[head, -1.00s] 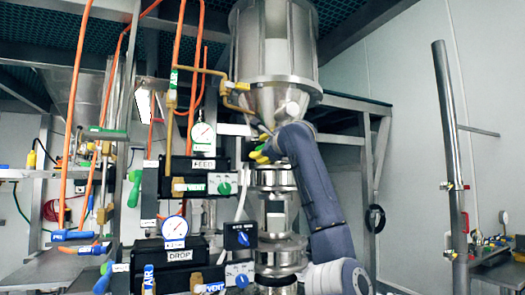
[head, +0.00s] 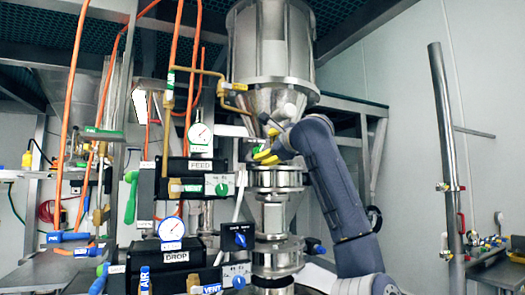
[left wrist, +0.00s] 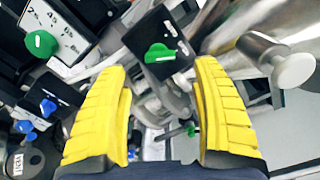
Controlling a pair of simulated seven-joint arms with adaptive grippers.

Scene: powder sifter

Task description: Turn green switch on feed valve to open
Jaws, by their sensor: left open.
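The feed valve's black actuator (head: 174,167) carries a FEED label in the head view. In the left wrist view, a green switch (left wrist: 160,53) sits on a small black box (left wrist: 150,28), just above and between my fingers in the picture. My left gripper (left wrist: 163,110) is open, with two ribbed yellow fingers apart and nothing between them. In the head view my left gripper (head: 265,150) is beside the metal hopper's lower cone and mostly covers the green switch. My right gripper is not in view.
Another green knob (head: 222,189) on a white plate is close by. The DROP actuator (head: 170,250) is below. Free room lies to the right, before a vertical pipe (head: 446,130).

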